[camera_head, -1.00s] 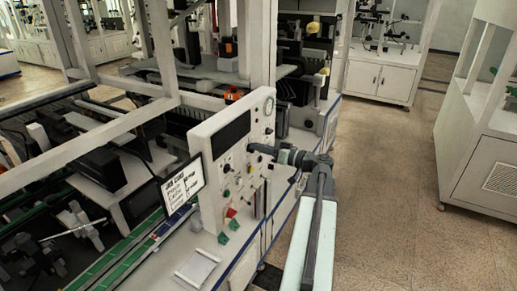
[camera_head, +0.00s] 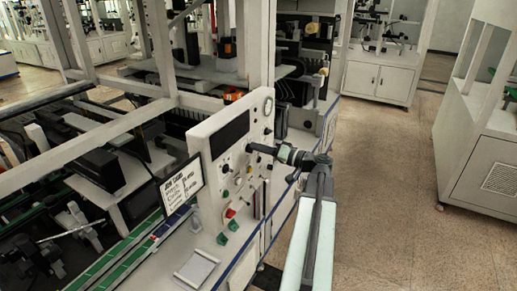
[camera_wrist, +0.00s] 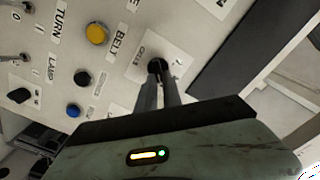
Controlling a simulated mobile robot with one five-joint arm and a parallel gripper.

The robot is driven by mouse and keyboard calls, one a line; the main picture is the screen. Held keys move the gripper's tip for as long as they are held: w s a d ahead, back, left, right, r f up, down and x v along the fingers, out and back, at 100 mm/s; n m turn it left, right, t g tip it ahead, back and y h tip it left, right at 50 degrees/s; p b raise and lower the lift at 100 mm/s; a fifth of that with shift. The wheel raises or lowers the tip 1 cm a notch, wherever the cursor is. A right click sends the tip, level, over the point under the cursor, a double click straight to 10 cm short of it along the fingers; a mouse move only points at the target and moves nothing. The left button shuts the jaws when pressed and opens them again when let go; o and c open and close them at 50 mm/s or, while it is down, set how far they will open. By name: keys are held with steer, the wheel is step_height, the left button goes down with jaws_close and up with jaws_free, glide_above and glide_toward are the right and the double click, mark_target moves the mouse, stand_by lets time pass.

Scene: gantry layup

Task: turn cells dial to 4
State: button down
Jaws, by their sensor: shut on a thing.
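The cells dial (camera_wrist: 155,66) is a small black knob on a pale square plate marked CELLS in the wrist view. My gripper (camera_wrist: 158,82) is shut on it, with one dark finger on each side. The fingers hide much of the knob, and I cannot read which number it points to. In the head view my gripper (camera_head: 258,148) reaches left to the front of the white control panel (camera_head: 205,134); the dial itself is hidden there.
Near the dial are a yellow button (camera_wrist: 96,34), a black knob (camera_wrist: 82,78) and a blue button (camera_wrist: 73,110). A sign with writing (camera_head: 181,187) stands left of the panel. Open floor (camera_head: 400,190) lies to the right.

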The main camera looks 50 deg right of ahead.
steer(key=c, duration=1.5)
jaws_free()
steer(key=shift+s, duration=0.1)
steer(key=v, duration=0.7)
steer(key=shift+s, duration=0.35)
